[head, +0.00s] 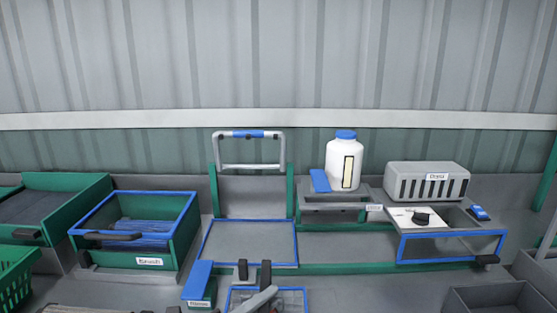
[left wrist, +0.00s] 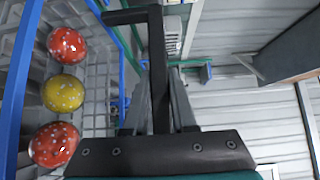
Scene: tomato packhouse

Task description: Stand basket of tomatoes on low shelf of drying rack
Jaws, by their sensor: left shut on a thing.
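The basket of tomatoes (head: 299,293) has a blue rim and is partly cut off at the bottom centre of the head view. In the left wrist view, the wire basket (left wrist: 98,105) holds two red speckled tomatoes (left wrist: 67,45) and a yellow one (left wrist: 63,93). My left gripper (head: 253,271) is at the basket and shut on it; the exact grip point is hard to make out. Behind it stands a green frame with a low blue-edged grey shelf (head: 248,240), seemingly the drying rack; the shelf is empty. My right gripper is not in view.
A labelled green bin (head: 187,247) stands left of the shelf. A white bottle with blue cap (head: 345,160), a grey vented box (head: 427,182) and a blue-framed stand (head: 450,246) are to the right. A blue-topped block (head: 199,280) sits just left of the basket.

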